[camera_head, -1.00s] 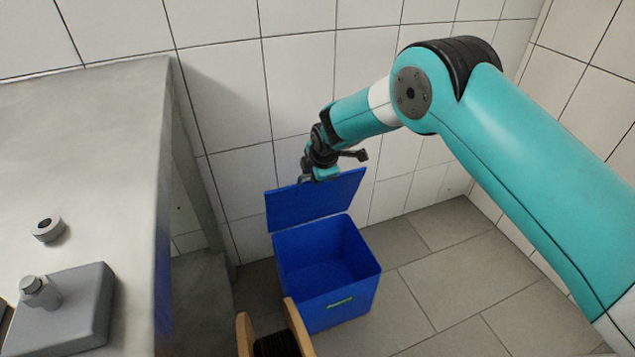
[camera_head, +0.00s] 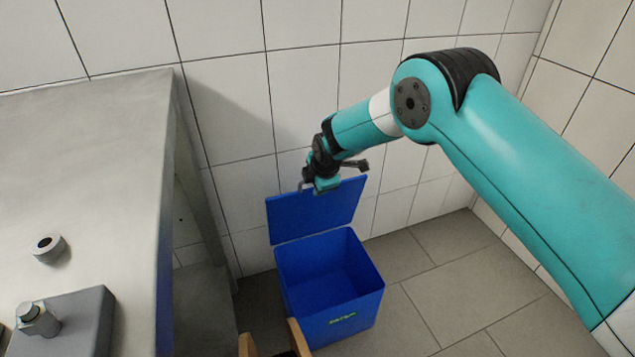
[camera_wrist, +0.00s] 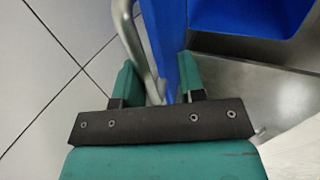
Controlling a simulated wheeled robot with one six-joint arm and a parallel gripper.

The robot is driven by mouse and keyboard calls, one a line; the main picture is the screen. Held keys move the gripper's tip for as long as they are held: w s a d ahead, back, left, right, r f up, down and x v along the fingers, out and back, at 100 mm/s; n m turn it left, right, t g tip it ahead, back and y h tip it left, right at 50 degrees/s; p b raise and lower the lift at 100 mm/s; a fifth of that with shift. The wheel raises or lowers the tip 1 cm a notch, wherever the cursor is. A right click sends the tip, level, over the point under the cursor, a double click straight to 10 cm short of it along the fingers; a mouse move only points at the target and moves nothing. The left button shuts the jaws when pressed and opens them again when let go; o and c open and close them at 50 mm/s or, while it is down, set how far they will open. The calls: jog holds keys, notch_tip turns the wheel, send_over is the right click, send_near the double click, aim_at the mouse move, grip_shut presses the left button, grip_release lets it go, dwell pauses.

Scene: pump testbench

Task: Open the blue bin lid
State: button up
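The blue bin (camera_head: 335,305) stands on the floor against the tiled wall, and its inside shows. Its blue lid (camera_head: 315,215) is raised and stands nearly upright along the back rim. My gripper (camera_head: 324,185) is at the lid's upper edge. In the wrist view, the green fingers (camera_wrist: 157,85) are apart. The lid's edge (camera_wrist: 172,50) and a curved metal handle (camera_wrist: 140,50) lie between them. Both are close to the fingers; whether they touch is hard to tell.
A metal table (camera_head: 110,190) stands left of the bin, with a small ring (camera_head: 49,248) and a grey block (camera_head: 75,325) on it. A wooden-edged object (camera_head: 297,338) is at the bottom, in front of the bin. The floor to the right (camera_head: 450,270) is clear.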

jog(key=p+v, duration=0.2)
jog(key=v, duration=1.5)
jog(key=shift+r, duration=0.25)
jog(key=shift+d, duration=0.1)
